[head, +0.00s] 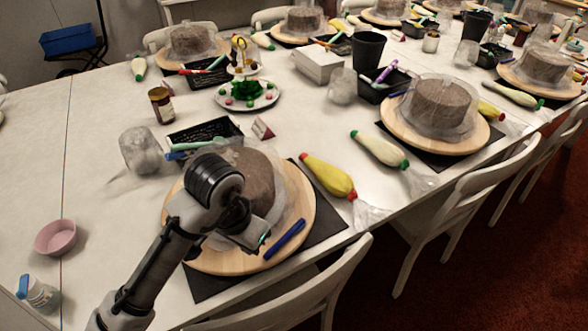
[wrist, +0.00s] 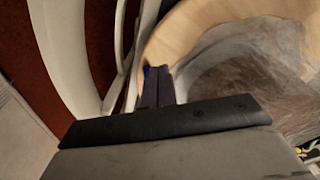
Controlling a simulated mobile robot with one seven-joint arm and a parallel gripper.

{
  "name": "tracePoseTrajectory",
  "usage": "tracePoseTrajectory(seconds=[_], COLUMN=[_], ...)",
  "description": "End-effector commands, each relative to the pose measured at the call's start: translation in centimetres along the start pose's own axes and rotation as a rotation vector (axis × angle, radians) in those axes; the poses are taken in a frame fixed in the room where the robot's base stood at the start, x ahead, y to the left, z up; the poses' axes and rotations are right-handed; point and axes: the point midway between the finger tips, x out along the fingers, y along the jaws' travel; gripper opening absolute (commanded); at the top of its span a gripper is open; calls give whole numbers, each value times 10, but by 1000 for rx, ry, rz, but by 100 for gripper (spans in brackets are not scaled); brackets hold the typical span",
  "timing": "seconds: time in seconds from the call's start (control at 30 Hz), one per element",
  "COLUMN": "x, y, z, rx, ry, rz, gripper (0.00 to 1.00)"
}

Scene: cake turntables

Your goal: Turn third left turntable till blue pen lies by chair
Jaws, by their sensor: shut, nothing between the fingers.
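The nearest wooden turntable (head: 308,205) carries a brown cake (head: 262,180) wrapped in clear film. A blue pen (head: 285,240) lies on its bare front-right rim, on the side facing the white chair (head: 335,275). My gripper (head: 262,241) is shut and empty, low over the front part of this turntable, just left of the pen. In the wrist view the closed fingers (wrist: 160,86) are at the turntable's rim (wrist: 185,30), with a small blue bit, perhaps the pen, at their tips. Whether they touch the board or pen I cannot tell.
A dark mat (head: 325,222) lies under the turntable. A red-and-yellow piping bag (head: 328,176) lies close on its right, a black tray (head: 205,133) behind. Another turntable with cake (head: 392,122) stands further right. The table's left part is mostly clear.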

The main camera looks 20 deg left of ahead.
Motion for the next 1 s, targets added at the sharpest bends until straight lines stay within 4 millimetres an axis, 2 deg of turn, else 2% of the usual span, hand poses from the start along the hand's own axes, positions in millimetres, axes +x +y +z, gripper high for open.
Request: tracePoseTrajectory(seconds=[0.37,0.53,0.7,0.8,1.0], x=[5,7,12,15,17], y=[44,47,50,50,50], z=[-41,-56,-91,-104,-108], rx=[4,3,4,2,0], ry=[0,0,-1,0,0], rz=[2,2,2,1,0], gripper=[0,0,0,0,0])
